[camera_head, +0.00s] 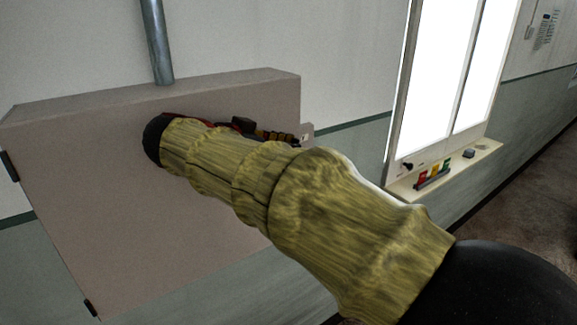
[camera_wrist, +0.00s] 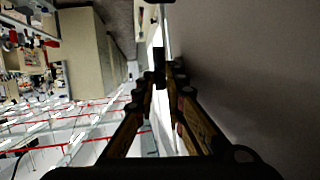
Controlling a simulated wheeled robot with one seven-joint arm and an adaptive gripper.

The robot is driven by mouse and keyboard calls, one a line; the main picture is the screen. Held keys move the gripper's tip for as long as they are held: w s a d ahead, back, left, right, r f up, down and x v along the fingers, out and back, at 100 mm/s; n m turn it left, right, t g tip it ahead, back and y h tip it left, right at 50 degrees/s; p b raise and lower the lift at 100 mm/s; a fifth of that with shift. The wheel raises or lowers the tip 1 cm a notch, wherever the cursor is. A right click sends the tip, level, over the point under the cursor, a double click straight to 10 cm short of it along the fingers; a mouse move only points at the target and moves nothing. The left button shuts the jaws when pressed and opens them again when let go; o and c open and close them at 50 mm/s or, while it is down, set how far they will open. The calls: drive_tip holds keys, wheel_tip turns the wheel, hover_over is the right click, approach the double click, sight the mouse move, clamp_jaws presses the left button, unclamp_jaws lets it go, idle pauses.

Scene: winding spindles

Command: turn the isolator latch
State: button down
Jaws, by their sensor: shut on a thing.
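The isolator box is a grey cabinet (camera_head: 90,190) on the wall, with a pipe entering its top. My gripper (camera_head: 292,138) reaches across its front to the right edge. In the wrist view my gripper (camera_wrist: 160,80) has its two fingers drawn together at the tips, shut on a small dark piece, which looks like the latch (camera_wrist: 159,54). In the head view my arm and gripper hide most of the latch, so its angle cannot be told. A small light grey tab (camera_head: 307,131) shows at the box's right edge, just beyond the fingertips.
A bright window (camera_head: 445,75) stands to the right. Its sill (camera_head: 480,160) carries small coloured items (camera_head: 433,173) and a dark object (camera_head: 468,153). The box's grey face (camera_wrist: 255,60) lies close along the right of my fingers in the wrist view.

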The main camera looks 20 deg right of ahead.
drive_tip(key=h+b, duration=0.1)
drive_tip(key=b, duration=0.3)
drive_tip(key=f+t+h+b, duration=0.1)
drive_tip(key=h+b, duration=0.1)
drive_tip(key=b, duration=0.2)
drive_tip(key=shift+a+f+n+t, duration=0.1)
drive_tip(key=shift+a+n+t, duration=0.2)
drive_tip(key=shift+h+b, duration=0.4)
drive_tip(key=shift+b, duration=0.05)
drive_tip(key=c, duration=2.1)
unclamp_jaws()
drive_tip(key=shift+c, duration=0.2)
drive_tip(key=shift+s, duration=0.1)
drive_tip(key=v, duration=1.2)
drive_tip(key=shift+d, duration=0.1)
